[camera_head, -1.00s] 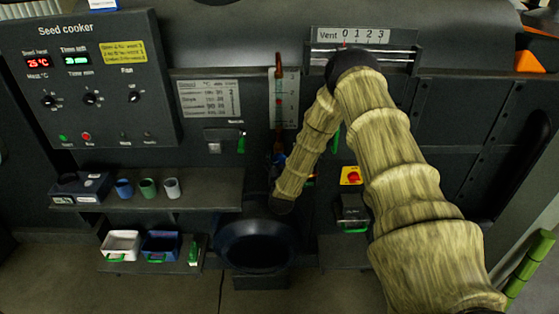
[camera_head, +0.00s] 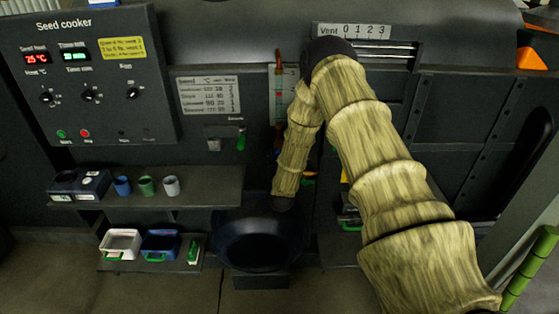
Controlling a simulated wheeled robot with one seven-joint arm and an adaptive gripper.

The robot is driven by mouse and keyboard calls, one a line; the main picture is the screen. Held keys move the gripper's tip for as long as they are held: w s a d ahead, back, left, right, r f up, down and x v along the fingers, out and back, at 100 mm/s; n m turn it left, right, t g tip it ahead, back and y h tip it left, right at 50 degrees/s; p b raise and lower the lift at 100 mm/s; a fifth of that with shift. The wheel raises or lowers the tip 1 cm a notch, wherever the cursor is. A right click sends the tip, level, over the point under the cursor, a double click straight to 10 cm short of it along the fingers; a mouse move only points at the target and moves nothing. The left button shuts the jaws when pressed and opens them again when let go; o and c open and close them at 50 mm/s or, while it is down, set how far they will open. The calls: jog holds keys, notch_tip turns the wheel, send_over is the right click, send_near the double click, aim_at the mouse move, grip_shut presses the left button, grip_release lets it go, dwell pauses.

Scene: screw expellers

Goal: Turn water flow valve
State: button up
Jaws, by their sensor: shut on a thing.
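I cannot make out the water flow valve for certain; my forearm covers the panel below the upright gauge (camera_head: 285,88). A small blue and orange part (camera_head: 309,178) peeks out just right of my forearm, and I cannot tell what it belongs to. My arm reaches up from the lower right, bends at the elbow below the vent scale, and hangs down in front of the panel. Its wrist end is just above the round black bowl-like opening (camera_head: 257,242). My gripper's fingers are hidden behind the arm.
The seed cooker control box (camera_head: 90,78) is at the upper left, with a printed chart (camera_head: 208,96) beside it. A shelf (camera_head: 215,190) holds several small cups, with trays (camera_head: 121,243) below. The vent scale (camera_head: 352,31) is above my elbow.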

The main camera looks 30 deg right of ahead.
jog(key=shift+n, duration=0.5)
jog(key=o, duration=1)
jog(key=shift+o, duration=0.2)
jog(key=v, duration=1.2)
jog(key=shift+f, duration=0.1)
